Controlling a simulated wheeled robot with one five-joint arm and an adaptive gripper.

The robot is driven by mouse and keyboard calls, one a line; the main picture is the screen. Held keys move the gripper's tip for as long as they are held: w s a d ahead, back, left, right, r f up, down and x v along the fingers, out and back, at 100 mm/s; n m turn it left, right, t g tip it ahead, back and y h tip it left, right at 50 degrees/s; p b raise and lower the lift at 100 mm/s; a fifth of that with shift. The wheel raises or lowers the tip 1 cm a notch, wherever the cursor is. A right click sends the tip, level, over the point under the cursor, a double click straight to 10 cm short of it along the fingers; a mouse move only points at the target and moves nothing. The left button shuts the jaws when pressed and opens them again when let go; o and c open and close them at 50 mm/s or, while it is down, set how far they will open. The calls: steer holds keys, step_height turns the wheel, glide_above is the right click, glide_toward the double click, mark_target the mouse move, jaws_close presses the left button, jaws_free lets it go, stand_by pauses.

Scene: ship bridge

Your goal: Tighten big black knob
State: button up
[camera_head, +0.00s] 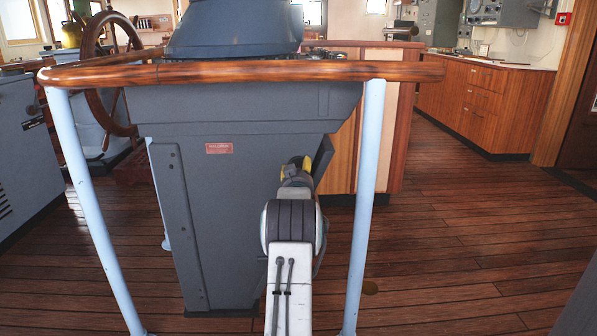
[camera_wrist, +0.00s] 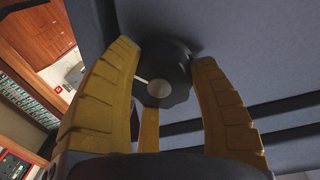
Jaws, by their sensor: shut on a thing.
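The big black knob (camera_wrist: 172,62) sits on the grey face of the pedestal, between my gripper's fingers in the wrist view. It has a lobed rim and a pale round centre with a light line beside it. My gripper (camera_wrist: 165,75) has yellow fingers on the left and right sides of the knob, shut on it. In the head view my gripper (camera_head: 296,166) is at the right part of the grey pedestal (camera_head: 215,220). There my arm hides the knob.
A wooden handrail (camera_head: 250,73) on pale blue posts (camera_head: 366,190) runs in front of the pedestal, and my arm reaches beneath it. A ship's wheel (camera_head: 105,70) stands at the left. Wooden cabinets (camera_head: 480,100) stand at the back right. The plank floor (camera_head: 460,230) on the right is clear.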

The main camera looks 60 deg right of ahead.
steer(key=m, duration=0.4)
steer(key=shift+w+f, duration=0.1)
steer(key=shift+f, duration=0.05)
steer(key=shift+w+a+m+y, duration=0.1)
steer(key=shift+m+y, duration=0.2)
steer(key=shift+m, duration=1.4)
steer(key=o, duration=1.2)
steer(key=shift+w, duration=0.1)
